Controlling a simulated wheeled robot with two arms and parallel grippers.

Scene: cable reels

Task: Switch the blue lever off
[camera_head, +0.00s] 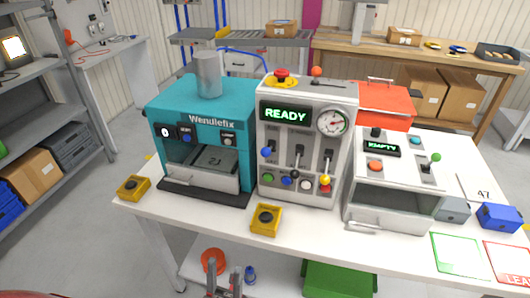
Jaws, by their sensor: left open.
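The blue lever (266,152) is a blue ball knob on the left slot of the front panel of the white and grey machine (308,92) at the table's middle. Its knob sits higher than the black lever knob (295,174) and the yellow lever knob (325,180) beside it. The machine's display (285,114) reads READY. My left gripper (225,280) shows at the bottom edge, low in front of the table and well apart from the lever. It is open, and nothing shows between its fingers. My right gripper is not in view.
A teal Wendlefix machine (205,108) stands left of the panel, and a white machine marked EMPTY (390,195) stands right. Coloured buttons (306,185) line the panel's bottom.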

